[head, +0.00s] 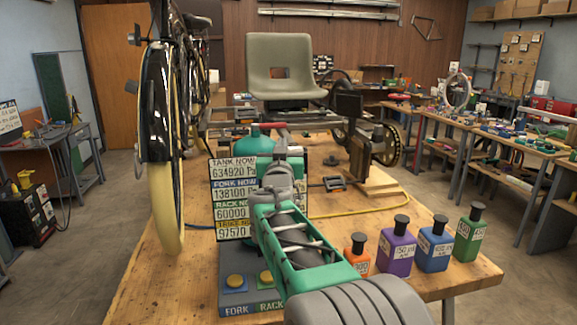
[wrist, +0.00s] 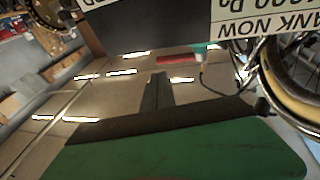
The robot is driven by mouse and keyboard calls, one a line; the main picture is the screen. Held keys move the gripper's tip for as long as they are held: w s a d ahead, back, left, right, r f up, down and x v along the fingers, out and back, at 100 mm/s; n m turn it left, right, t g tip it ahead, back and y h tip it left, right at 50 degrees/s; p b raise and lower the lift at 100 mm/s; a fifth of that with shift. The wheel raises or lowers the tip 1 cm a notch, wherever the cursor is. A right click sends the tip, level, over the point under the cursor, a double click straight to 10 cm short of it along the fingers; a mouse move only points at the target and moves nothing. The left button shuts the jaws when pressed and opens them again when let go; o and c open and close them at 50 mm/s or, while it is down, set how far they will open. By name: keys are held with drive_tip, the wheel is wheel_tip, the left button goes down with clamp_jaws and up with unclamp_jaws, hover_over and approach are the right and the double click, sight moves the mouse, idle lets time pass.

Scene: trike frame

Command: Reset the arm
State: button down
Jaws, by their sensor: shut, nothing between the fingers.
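My arm, green and grey, rises from the bottom of the head view over the wooden bench (head: 195,285). Its wrist bends up in front of the number board (head: 228,200). My gripper (head: 284,130) is at the top end of the arm, pointing upward, small and partly lost against the trike frame parts behind. It is shut and holds nothing. Its fingertips cannot be made out. The wrist view looks up at the ceiling lights, with part of the board (wrist: 270,20) upside down at top right. A green surface fills its lower edge.
An upright bicycle wheel (head: 163,150) stands close on the left. A grey seat (head: 279,65) is behind. Orange, purple (head: 397,248), blue and green bottles stand right of my arm. A button box (head: 240,292) is at the front. A yellow cable crosses the bench.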

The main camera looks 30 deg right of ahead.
drive_tip(key=s+a+f+n+g+y+p, duration=0.3)
drive_tip(key=s+a+f+g+y+p, duration=0.35)
drive_tip(key=s+a+f, duration=0.6)
drive_tip(key=s+a+f+n+g+y+p, duration=0.2)
drive_tip(key=s+a+f+g, duration=0.1)
drive_tip(key=s+a+f, duration=0.2)
drive_tip(key=s+a+f+n+g+y+p, duration=0.2)
drive_tip(key=s+a+f+g, duration=0.2)
drive_tip(key=s+a, duration=0.5)
drive_tip(key=s, duration=0.3)
drive_tip(key=shift+s+a+f+y, duration=0.25)
drive_tip(key=shift+a+f+y, duration=0.1)
